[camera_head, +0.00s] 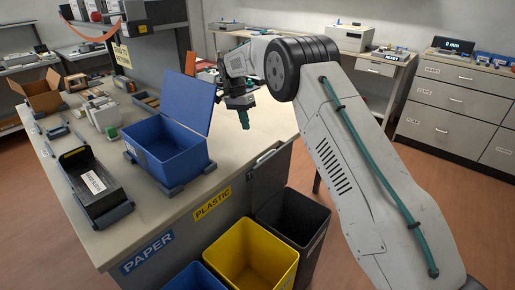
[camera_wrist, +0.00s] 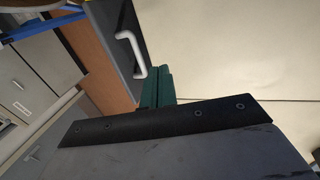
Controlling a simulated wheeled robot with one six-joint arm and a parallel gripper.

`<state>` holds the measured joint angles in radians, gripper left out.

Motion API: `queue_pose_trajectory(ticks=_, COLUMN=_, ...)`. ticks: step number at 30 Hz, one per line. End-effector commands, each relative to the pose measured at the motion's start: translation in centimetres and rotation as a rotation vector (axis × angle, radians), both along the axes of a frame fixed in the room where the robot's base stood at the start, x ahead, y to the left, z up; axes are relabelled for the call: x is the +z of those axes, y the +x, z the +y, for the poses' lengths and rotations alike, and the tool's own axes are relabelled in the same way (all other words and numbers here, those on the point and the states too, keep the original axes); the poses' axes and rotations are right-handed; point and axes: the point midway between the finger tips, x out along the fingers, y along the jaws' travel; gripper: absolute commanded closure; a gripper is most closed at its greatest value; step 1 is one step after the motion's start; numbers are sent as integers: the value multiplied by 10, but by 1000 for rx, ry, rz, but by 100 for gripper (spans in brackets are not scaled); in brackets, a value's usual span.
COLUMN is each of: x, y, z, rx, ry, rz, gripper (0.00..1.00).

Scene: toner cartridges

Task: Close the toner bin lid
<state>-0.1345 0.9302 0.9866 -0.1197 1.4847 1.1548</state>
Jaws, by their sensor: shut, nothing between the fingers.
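The blue toner bin (camera_head: 165,158) stands on the bench, open at the top. Its blue lid (camera_head: 186,100) stands up from the far right rim, close to upright. My gripper (camera_head: 244,118) is to the right of the lid, apart from it, above the right part of the bench. Its teal fingers point down and are shut with nothing between them. They also show in the wrist view (camera_wrist: 158,87), over the pale bench top and its edge. I cannot make out the bin or the lid in the wrist view.
A black tray (camera_head: 93,187) with a labelled cartridge lies left of the bin. A cardboard box (camera_head: 40,97) and small parts are at the back left. Below the bench's front edge stand a yellow bin (camera_head: 252,255) and a black bin (camera_head: 296,225). The bench right of the lid is clear.

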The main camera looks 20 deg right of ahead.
Motion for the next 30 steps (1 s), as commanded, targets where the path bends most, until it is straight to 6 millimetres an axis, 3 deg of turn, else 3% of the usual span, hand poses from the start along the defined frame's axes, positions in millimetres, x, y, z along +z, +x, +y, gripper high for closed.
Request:
queue_pose_trajectory(ticks=11, x=-78, y=-20, z=-13, rx=0, ry=0, rz=4, gripper=100)
queue_pose_trajectory(ticks=19, x=-84, y=-47, z=-30, rx=1, ry=2, rz=4, gripper=100)
queue_pose_trajectory(ticks=30, x=-86, y=-52, z=-34, rx=1, ry=2, rz=4, gripper=100)
